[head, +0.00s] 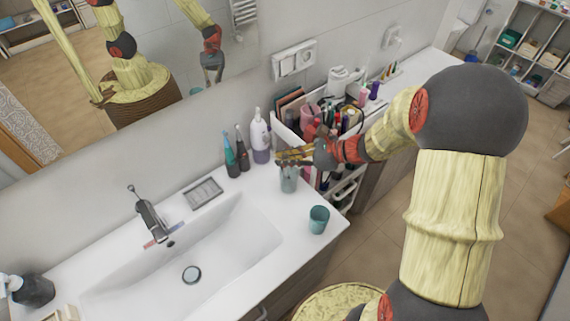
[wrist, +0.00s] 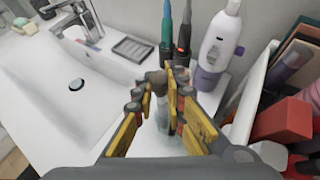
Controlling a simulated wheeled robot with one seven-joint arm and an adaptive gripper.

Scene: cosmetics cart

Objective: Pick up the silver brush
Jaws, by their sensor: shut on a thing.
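My gripper (head: 287,156) is over the right end of the white sink counter, just above a clear cup (head: 289,180). In the wrist view its two yellow fingers (wrist: 161,98) are closed on a slim upright thing with a brownish-grey head, which looks like the silver brush (wrist: 156,79). The brush's lower part is hidden or blurred between the fingers and the cup. In the head view I cannot make the brush out apart from the gripper.
Two electric toothbrushes (head: 236,155) and a white-and-purple bottle (head: 260,137) stand just behind. A teal cup (head: 319,219) stands near the counter's front edge. A cart (head: 346,190) crowded with cosmetics is at right. The sink basin (head: 195,250) is clear.

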